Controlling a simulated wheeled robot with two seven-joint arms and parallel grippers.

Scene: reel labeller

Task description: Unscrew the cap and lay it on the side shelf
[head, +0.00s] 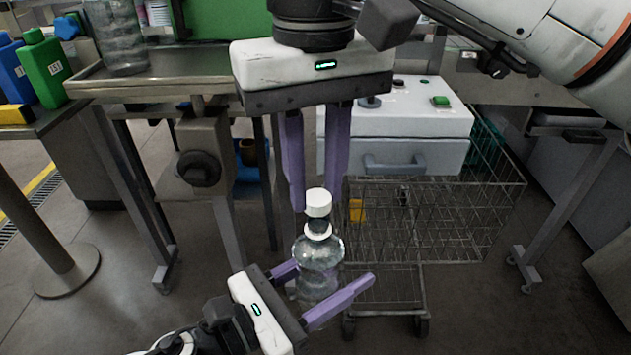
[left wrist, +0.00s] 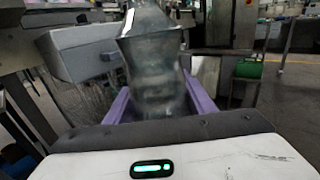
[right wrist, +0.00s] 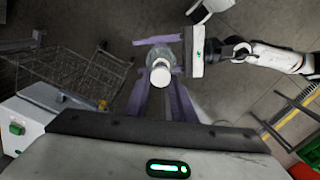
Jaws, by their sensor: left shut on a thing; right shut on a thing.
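A clear bottle (head: 318,262) stands upright in mid-air, with a white cap (head: 318,203) above it. A dark stretch of neck or gap shows between the cap and the white collar; I cannot tell whether they still touch. My right gripper (head: 316,206) comes from above, its purple fingers shut on the cap. The cap also shows in the right wrist view (right wrist: 160,74). My left gripper (head: 328,279) comes from below, its fingers shut around the bottle's body, which fills the left wrist view's middle (left wrist: 155,70). I cannot tell which surface is the side shelf.
A steel-topped bench (head: 175,68) at left holds a clear container (head: 118,40). Green (head: 45,68) and blue bottles stand further left. A white box with a green button (head: 440,101) and a wire cart (head: 450,215) are behind the bottle. A small ledge (head: 570,119) is at right.

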